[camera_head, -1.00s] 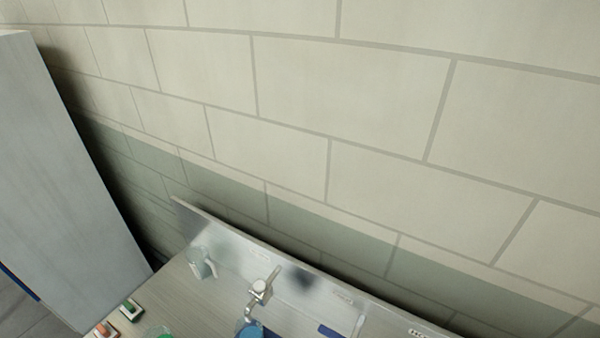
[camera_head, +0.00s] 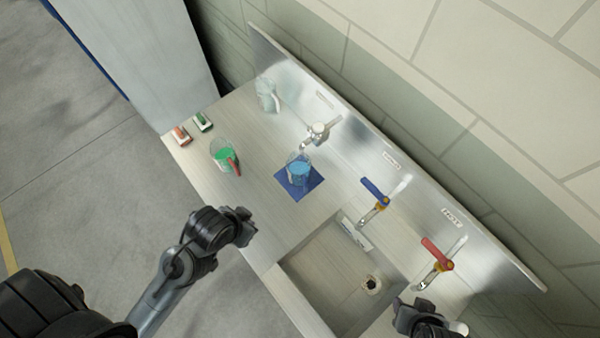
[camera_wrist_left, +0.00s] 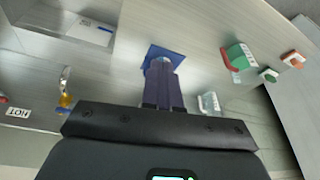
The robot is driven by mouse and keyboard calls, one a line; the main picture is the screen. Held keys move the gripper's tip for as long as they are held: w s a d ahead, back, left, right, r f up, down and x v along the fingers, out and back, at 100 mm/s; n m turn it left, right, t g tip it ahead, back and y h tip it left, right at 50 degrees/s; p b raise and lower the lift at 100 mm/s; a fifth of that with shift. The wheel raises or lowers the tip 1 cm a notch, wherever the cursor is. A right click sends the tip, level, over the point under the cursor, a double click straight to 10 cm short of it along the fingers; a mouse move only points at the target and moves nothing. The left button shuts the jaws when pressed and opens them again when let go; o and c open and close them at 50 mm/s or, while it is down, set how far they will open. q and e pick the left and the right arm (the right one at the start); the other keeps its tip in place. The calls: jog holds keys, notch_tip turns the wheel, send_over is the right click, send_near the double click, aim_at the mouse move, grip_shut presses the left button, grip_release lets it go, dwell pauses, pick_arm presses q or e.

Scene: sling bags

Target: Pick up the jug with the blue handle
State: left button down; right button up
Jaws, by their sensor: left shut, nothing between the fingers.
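A clear jug with blue contents (camera_head: 299,170) stands upright on a blue square mat (camera_head: 291,192) under a tap. I cannot clearly make out its handle. In the left wrist view the mat (camera_wrist_left: 153,52) shows behind my fingers, which mostly hide the jug. A second jug with green contents and a red handle (camera_head: 222,155) stands to its left. A third, pale jug (camera_head: 267,96) stands by the backsplash. My left gripper (camera_head: 247,228) is shut and empty, near the counter's front edge, apart from the jugs. My right gripper (camera_head: 428,314) is at the lower right, its fingers unclear.
A sink basin (camera_head: 335,275) lies at the right of the counter. A blue-handled tap (camera_head: 375,197) and a red-handled tap (camera_head: 436,256) stand behind it. A red block (camera_head: 181,136) and a green block (camera_head: 202,121) lie at the left end.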

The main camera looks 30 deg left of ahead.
pick_arm(q)
jog(key=c, duration=1.8)
grip_release()
jog(key=shift+c, duration=0.2)
jog(key=o, duration=1.8)
jog(key=shift+o, duration=0.2)
